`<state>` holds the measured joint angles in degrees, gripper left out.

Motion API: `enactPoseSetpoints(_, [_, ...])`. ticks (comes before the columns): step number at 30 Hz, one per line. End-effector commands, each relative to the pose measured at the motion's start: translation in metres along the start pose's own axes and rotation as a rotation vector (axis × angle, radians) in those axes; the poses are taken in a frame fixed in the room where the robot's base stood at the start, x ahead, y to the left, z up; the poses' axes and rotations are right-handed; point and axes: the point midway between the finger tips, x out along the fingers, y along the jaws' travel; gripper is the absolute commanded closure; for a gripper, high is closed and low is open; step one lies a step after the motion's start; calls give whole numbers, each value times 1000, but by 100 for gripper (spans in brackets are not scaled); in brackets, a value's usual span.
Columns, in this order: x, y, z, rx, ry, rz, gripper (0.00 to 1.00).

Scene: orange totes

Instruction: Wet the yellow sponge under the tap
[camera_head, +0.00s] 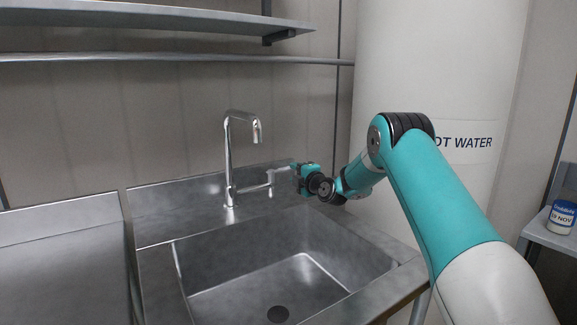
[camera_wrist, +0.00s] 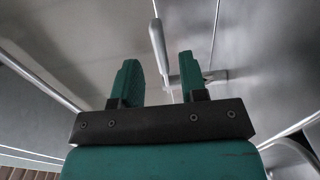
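The chrome tap (camera_head: 229,160) stands at the back edge of the sink, its curved spout pointing down. I see no running water. A side lever (camera_head: 256,187) reaches right from the tap's column. My gripper (camera_head: 298,178) is at the right end of this lever, over the sink's back right. In the wrist view my gripper (camera_wrist: 160,72) is open, its two green fingers apart. A grey metal bar (camera_wrist: 158,45), probably part of the tap, shows between and beyond the fingertips; contact cannot be told. No yellow sponge shows in either view.
The steel sink basin (camera_head: 240,245) is empty, with a dark drain (camera_head: 278,314). A bare steel counter (camera_head: 60,260) lies left. Shelves (camera_head: 150,20) hang above. A white hot water tank (camera_head: 430,60) stands right behind my arm. A labelled tub (camera_head: 561,217) sits on a shelf far right.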

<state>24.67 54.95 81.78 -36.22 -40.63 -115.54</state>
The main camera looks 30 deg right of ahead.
Motion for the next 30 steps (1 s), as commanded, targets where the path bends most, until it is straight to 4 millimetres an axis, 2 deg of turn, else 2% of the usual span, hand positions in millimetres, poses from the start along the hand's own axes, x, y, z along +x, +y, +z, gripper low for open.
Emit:
enactPoseSetpoints(3, [21,1,-1,0,2,0,61])
enactPoseSetpoints(9, [43,0,0,1,1,0,61])
enactPoseSetpoints(22, [50,0,0,1,0,0,61])
enactPoseSetpoints(23, [50,0,0,1,0,0,65])
enactPoseSetpoints(27, [50,0,0,1,-1,0,97])
enactPoseSetpoints(30, [50,0,0,1,-1,0,100])
